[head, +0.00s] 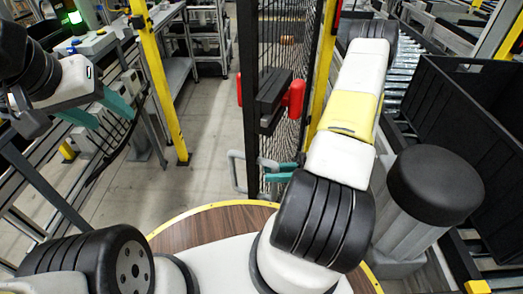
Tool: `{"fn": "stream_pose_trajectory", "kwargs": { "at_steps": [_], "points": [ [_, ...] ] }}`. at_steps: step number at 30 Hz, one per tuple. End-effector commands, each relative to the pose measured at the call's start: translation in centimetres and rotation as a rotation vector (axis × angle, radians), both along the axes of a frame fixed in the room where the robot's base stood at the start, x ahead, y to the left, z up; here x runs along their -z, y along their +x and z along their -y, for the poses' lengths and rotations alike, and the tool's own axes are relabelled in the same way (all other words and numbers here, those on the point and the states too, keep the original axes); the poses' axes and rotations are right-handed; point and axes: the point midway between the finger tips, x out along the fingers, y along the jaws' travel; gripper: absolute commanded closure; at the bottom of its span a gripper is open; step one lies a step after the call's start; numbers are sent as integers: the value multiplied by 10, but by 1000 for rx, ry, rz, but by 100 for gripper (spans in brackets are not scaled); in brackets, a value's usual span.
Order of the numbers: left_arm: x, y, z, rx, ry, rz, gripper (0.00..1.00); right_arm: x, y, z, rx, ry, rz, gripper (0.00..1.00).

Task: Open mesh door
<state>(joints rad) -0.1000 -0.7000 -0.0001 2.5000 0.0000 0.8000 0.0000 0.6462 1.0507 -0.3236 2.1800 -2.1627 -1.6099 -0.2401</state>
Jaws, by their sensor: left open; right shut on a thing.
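The mesh door (287,52) stands upright right of centre in the head view, with a black frame edge (247,60) on its left. A black latch block (272,100) with red parts sits on it. A grey loop handle (235,172) is low on the frame edge. My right gripper (277,170), with teal fingers, is at the handle and shut on it; my arm and the frame partly hide the contact. My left gripper (103,111), also teal, is open and empty at the left, well away from the door.
A wide gap of bare floor (208,130) lies between the door's frame edge and the left yellow post (160,80). Another yellow post (322,70) stands right of the mesh. A grey rack (207,40) is behind. A black crate (465,110) and rollers are at right.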

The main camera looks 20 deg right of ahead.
Motion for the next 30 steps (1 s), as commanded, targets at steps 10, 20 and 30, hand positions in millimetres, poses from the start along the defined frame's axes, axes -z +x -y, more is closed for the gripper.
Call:
{"fn": "stream_pose_trajectory", "kwargs": {
  "at_steps": [10,20,30],
  "points": [
    [0,0,0,0,0,0,46,0,1,0,3,-1,1,59],
    [0,0,0,0,0,0,46,1,-1,11,5,-2,2,59],
    [0,0,0,0,0,0,46,1,-13,65,4,-2,2,59]
  ]
}}
